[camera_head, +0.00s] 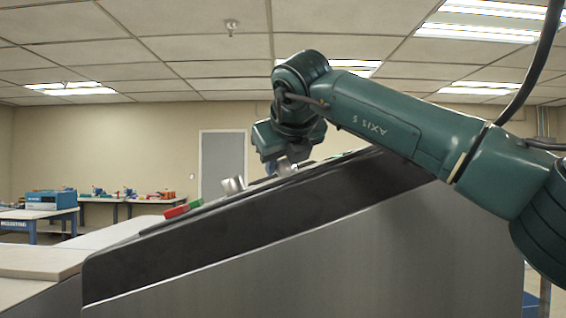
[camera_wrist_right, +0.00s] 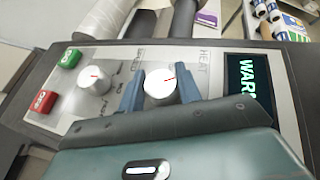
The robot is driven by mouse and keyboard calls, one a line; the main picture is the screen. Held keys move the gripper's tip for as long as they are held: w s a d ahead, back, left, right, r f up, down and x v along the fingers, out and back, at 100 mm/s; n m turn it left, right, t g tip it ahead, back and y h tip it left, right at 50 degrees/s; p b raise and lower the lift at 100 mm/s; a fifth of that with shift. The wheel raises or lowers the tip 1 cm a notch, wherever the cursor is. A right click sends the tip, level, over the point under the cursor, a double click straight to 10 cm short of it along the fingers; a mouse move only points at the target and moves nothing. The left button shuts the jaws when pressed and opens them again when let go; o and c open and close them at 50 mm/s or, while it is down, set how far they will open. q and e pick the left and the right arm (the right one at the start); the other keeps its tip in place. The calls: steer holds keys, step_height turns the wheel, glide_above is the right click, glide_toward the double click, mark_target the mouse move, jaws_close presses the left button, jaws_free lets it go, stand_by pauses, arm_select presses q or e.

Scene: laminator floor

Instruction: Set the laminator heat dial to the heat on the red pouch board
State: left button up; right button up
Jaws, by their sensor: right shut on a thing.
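The heat dial (camera_wrist_right: 160,88) is a silver-white knob with a red pointer mark, under the printed word HEAT in the right wrist view. The mark points toward the upper right of that picture. My right gripper (camera_wrist_right: 159,92) is shut on the heat dial, with a blue-grey finger on each side. In the head view this gripper (camera_head: 284,163) is down at the sloped panel of the laminator (camera_head: 250,215). The numbers around the heat dial are hidden or too small to read. I see no red pouch board. My left gripper is not in view.
A second silver dial (camera_wrist_right: 96,81), marked SPEED, sits beside the heat dial. Beyond it are a green button (camera_wrist_right: 68,59) and a red button (camera_wrist_right: 43,101). A dark display (camera_wrist_right: 249,76) shows green letters starting WAR. Work tables (camera_head: 135,201) stand far back left.

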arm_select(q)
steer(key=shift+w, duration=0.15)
arm_select(e)
steer(key=o, duration=1)
steer(key=shift+s+r, duration=0.25)
steer(key=shift+s, duration=0.2)
arm_select(q)
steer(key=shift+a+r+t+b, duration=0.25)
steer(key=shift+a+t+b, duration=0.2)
steer(key=shift+b, duration=0.6)
arm_select(e)
steer(key=v, duration=1.2)
steer(key=shift+d, duration=0.15)
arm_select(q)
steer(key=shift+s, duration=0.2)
arm_select(e)
steer(key=shift+s, duration=0.1)
